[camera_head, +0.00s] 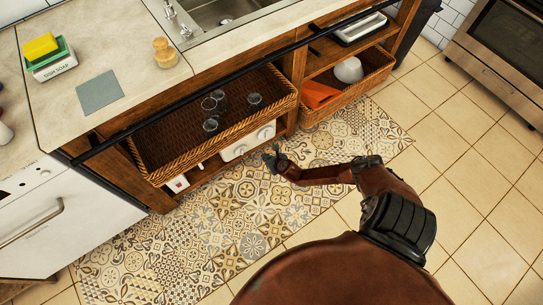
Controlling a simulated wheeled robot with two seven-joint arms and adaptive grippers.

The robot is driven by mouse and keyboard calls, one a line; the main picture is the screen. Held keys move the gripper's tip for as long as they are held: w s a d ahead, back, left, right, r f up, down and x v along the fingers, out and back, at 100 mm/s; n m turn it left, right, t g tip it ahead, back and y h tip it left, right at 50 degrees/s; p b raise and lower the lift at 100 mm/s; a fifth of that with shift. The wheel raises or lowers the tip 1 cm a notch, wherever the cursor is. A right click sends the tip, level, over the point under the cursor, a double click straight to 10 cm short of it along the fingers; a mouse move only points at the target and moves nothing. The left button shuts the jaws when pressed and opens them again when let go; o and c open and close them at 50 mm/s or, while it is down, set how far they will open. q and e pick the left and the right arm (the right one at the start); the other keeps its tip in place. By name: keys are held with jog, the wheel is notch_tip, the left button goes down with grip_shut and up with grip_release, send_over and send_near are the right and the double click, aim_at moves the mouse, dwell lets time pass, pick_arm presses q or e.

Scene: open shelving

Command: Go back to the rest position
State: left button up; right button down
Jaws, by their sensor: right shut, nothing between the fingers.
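My right gripper (272,154) is at the end of my reddish-brown right arm, which comes in from the lower right. It is small and dark in the head view. It looks shut and empty, in front of the shelving's lower level and just below the front of the left wicker basket (226,122). I cannot tell whether it touches anything. My left gripper does not show.
The left basket holds several glasses (211,104). The right basket (349,98) holds an orange cloth (319,94) and a white bowl (349,70). A dark rail (218,89) runs along the counter (100,68). An oven (507,50) stands at right. The patterned mat (240,215) and tiles are clear.

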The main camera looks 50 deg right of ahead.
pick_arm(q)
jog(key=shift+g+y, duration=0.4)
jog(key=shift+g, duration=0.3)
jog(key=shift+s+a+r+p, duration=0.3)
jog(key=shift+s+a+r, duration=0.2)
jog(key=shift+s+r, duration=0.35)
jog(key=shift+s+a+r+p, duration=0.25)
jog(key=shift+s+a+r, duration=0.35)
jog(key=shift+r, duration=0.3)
pick_arm(e)
jog(key=shift+v, duration=1.15)
